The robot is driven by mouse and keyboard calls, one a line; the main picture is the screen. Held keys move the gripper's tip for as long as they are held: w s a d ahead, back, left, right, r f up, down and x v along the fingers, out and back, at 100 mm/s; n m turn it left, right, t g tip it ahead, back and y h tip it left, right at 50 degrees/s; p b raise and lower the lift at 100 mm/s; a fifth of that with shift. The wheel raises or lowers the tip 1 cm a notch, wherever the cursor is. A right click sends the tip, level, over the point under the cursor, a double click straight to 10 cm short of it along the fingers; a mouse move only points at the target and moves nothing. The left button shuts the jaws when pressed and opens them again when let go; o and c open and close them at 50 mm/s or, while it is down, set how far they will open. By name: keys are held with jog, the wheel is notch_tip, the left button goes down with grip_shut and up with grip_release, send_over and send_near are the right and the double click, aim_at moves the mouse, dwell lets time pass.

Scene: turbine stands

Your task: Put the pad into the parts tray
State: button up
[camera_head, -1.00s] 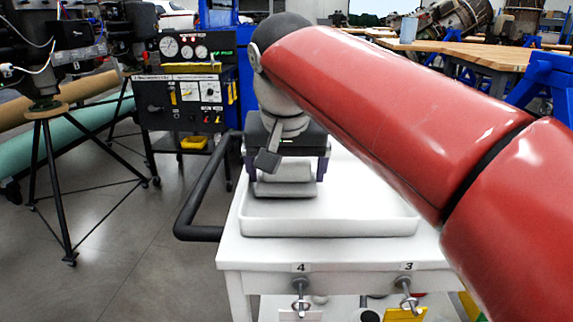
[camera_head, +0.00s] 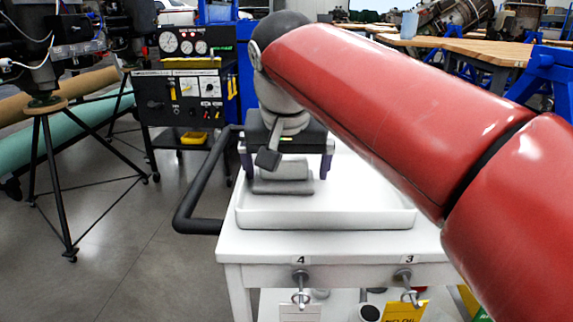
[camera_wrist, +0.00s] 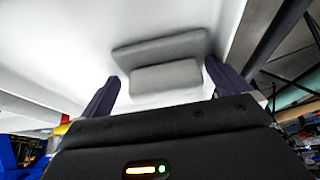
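The pad is a grey block on a wider flat base. It lies flat in the white parts tray (camera_head: 370,218), toward the tray's left part, and its base (camera_head: 283,187) shows below my gripper. In the wrist view the pad (camera_wrist: 165,78) sits between my fingers, with its flat base just beyond the block. My gripper (camera_head: 287,172) points down over the pad. Its two dark fingers stand apart, with a gap on each side of the pad, so it is open and empty. In the wrist view the gripper (camera_wrist: 163,85) also shows wide fingers.
The tray stands on a white cart (camera_head: 340,248) with labels 4 and 3 on its front. A black handle (camera_head: 190,195) curves out on the cart's left. A gauge panel (camera_head: 185,90) stands behind left, beside a tripod stand (camera_head: 55,180). The tray's right part is clear.

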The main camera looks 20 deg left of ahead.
aim_at(286, 161)
jog(key=shift+r, duration=0.1)
jog(key=shift+p+v, duration=2.65)
jog(key=shift+v, duration=0.8)
